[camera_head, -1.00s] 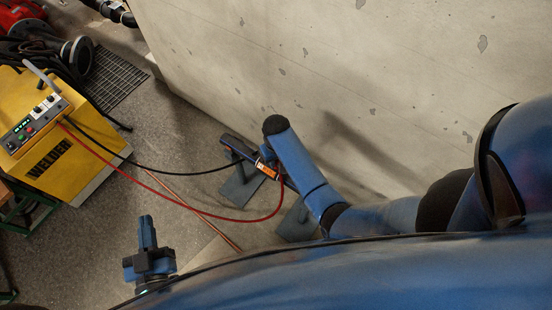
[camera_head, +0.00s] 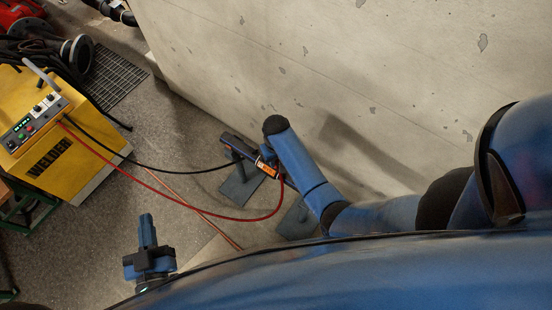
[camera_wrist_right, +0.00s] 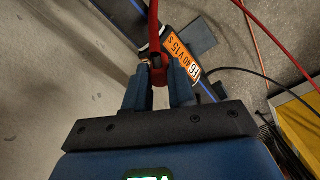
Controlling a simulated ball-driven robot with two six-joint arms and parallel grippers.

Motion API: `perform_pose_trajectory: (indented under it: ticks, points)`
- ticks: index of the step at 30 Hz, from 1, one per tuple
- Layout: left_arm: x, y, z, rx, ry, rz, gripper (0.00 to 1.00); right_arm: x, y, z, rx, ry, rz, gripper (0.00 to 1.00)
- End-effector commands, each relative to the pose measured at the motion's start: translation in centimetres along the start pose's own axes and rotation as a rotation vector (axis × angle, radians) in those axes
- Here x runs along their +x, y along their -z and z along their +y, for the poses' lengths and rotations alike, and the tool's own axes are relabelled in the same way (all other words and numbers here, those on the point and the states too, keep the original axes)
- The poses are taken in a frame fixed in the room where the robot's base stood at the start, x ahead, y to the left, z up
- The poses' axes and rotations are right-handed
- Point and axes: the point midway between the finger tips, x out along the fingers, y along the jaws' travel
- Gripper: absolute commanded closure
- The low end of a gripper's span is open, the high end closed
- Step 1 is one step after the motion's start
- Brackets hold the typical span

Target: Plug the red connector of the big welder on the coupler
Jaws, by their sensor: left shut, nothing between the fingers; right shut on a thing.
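The big yellow welder (camera_head: 62,155) stands at the left in the head view, with a red cable and a black cable running from its panel. The black pipe with an orange label, which looks like the coupler (camera_head: 262,166), rests on grey stands. In the right wrist view the coupler's label (camera_wrist_right: 180,48) is close beyond my fingers. My right gripper (camera_wrist_right: 160,70) is shut on the red connector (camera_wrist_right: 158,74) at the red cable's end, right by the coupler. I cannot tell if it touches a terminal. My left gripper (camera_head: 146,222) is shut and empty above the floor.
A concrete wall (camera_head: 370,70) rises close behind the coupler and my right arm. The red cable (camera_head: 180,204) loops across the floor, beside a thin copper-coloured rod (camera_head: 205,217). A floor grate (camera_head: 113,78) lies behind the welder. Floor between welder and stands is mostly clear.

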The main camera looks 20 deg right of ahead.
Motion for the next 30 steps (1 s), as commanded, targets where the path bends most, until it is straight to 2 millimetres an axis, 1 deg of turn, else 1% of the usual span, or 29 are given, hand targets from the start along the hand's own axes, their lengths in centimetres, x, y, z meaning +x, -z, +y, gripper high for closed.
perform_pose_trajectory:
  ticks: [30]
  points:
    - [0.00,-0.22,0.00,0.000,0.000,0.000,1.00,0.57,-0.01,0.00,0.000,0.000,-0.001,1.00]
